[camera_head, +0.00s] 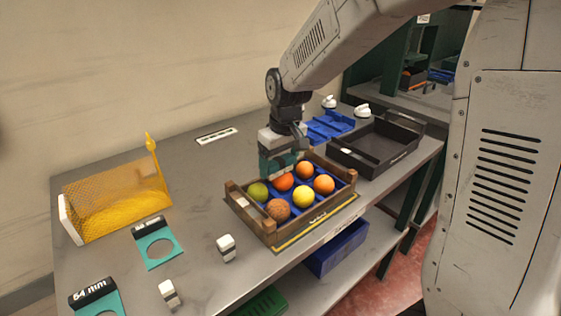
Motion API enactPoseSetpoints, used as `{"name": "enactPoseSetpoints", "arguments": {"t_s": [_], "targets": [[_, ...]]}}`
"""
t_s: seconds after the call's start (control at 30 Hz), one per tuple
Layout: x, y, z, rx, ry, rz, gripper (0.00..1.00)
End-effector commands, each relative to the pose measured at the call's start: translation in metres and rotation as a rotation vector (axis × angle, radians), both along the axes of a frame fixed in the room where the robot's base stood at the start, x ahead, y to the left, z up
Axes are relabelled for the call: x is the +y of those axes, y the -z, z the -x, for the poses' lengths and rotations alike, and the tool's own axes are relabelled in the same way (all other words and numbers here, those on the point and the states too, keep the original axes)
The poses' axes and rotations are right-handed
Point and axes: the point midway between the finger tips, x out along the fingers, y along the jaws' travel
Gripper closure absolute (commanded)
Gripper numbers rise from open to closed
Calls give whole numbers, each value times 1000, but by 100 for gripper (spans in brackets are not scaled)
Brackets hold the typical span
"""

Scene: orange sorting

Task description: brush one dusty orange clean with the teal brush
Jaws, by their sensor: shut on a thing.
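A wooden crate (314,225) with a blue liner stands at the middle of the table. It holds several fruits: a red-orange one (284,183), two oranges (303,169) and (324,184) at the back and right, a yellow one (303,197), a green one (258,191), and a brownish, dusty-looking orange (278,210) at the front. My gripper (284,146) is above the crate's back left part, shut on the teal brush (274,164). The brush is just above the red-orange fruit; I cannot tell whether they touch. The jaws and brush's underside are partly hidden.
A black crate (362,171) and blue tray (330,123) stand behind right. Teal ring gauges (143,242) and (77,311) and small white-and-black blocks (226,246) and (168,292) lie at the front left. The back left table is mostly clear.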

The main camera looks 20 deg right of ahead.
Motion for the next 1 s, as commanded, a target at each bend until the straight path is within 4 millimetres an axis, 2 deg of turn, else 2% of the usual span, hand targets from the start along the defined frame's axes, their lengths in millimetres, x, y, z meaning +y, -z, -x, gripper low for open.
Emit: {"name": "enactPoseSetpoints", "arguments": {"t_s": [0.5,1.0], "targets": [[-25,1,-8,0,0,0,43],[-2,1,-1,0,-2,0,43]]}}
